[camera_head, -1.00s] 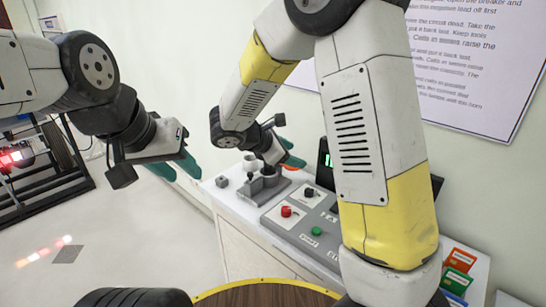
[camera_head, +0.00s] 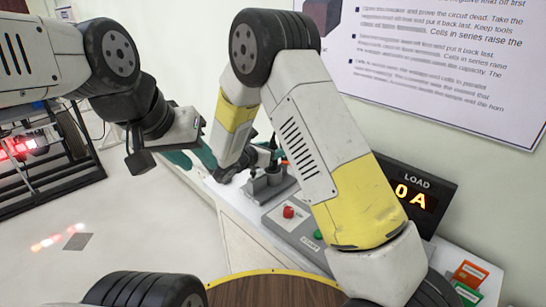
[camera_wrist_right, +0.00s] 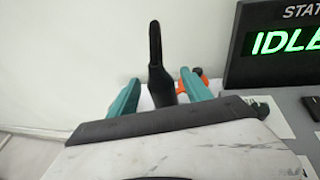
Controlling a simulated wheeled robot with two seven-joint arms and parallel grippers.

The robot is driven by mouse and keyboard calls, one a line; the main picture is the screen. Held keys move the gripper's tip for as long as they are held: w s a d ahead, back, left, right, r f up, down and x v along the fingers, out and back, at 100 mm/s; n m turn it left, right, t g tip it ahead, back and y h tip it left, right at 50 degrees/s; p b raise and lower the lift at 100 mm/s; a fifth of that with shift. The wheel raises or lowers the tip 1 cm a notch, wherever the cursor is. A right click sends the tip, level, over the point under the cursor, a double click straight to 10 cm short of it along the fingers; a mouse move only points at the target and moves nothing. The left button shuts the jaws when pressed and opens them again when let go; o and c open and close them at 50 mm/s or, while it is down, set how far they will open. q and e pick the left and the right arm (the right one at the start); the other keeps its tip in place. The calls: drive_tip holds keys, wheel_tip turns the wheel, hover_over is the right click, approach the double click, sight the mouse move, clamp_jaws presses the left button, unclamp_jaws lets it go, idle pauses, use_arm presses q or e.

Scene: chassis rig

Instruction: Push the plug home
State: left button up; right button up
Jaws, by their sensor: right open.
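My right gripper (camera_wrist_right: 161,77) is open in the right wrist view, with its teal fingers apart. A black upright piece (camera_wrist_right: 155,48) rises between them. I cannot tell whether it is touched or is part of the plug. An orange piece (camera_wrist_right: 196,72) shows just behind the right-hand finger. In the head view my right arm hides most of this hand, beside a grey fixture (camera_head: 268,186) on the bench. The plug and its socket cannot be made out clearly. My left gripper (camera_head: 193,155) is held left of the bench, its teal fingers apart and empty.
The white bench (camera_head: 232,208) stands against the wall. It carries a grey panel with a red knob (camera_head: 288,212) and a green button (camera_head: 318,234). A display (camera_head: 420,196) reads LOAD, 0 A. Coloured cards (camera_head: 468,275) stand at right. The wrist view shows an IDLE display (camera_wrist_right: 285,42).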

drive_tip(key=x, duration=0.2)
drive_tip(key=shift+w+d+f, duration=0.1)
drive_tip(key=shift+w+d, duration=0.15)
drive_tip(key=shift+w, duration=0.05)
clamp_jaws()
idle(1.2)
